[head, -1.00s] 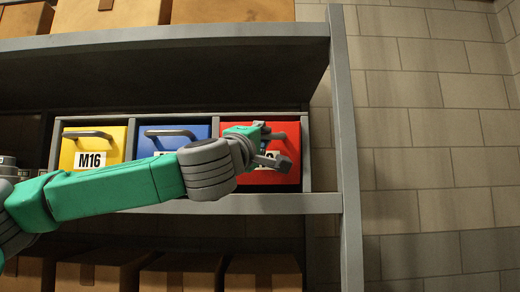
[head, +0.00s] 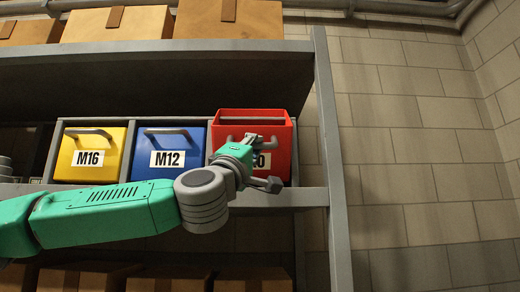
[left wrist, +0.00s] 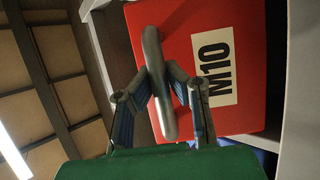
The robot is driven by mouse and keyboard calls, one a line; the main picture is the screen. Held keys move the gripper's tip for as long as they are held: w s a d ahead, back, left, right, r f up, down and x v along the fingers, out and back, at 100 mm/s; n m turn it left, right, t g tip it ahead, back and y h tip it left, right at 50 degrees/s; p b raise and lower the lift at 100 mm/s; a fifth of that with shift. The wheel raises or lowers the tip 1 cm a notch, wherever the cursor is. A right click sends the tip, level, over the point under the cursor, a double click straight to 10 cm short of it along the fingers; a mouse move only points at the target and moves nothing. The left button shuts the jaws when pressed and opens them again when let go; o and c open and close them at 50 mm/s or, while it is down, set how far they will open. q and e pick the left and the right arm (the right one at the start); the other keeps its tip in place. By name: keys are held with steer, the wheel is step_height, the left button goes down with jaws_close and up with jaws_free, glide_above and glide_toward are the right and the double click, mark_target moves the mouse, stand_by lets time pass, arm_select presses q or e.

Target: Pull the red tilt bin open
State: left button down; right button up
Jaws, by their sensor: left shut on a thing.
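The red tilt bin (head: 282,143) is at the right end of the bin row on the shelf. It is tilted forward and its open top shows in the head view. Its M10 label is partly hidden by my gripper there, but reads clearly in the left wrist view, on the red front (left wrist: 200,45). My left gripper (head: 259,161) is at the bin's front. In the left wrist view its fingers (left wrist: 158,78) are shut on the grey bar handle (left wrist: 153,50), one on each side. My right gripper is not in view.
A yellow M16 bin (head: 90,165) and a blue M12 bin (head: 168,173) sit closed to the left. A grey shelf post (head: 330,165) stands just right of the red bin. Cardboard boxes (head: 228,18) fill the shelf above, with more below.

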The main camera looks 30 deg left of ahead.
arm_select(q)
steer(key=shift+a, duration=0.2)
steer(key=c, duration=1.7)
jaws_free()
steer(key=shift+o, duration=0.8)
steer(key=shift+s+a, duration=0.2)
steer(key=shift+a, duration=0.15)
steer(key=shift+w+a, duration=0.1)
steer(key=shift+a, duration=0.05)
steer(key=shift+f, duration=0.2)
steer(key=v, duration=1.1)
steer(key=shift+s+f, duration=0.2)
steer(key=shift+s, duration=0.2)
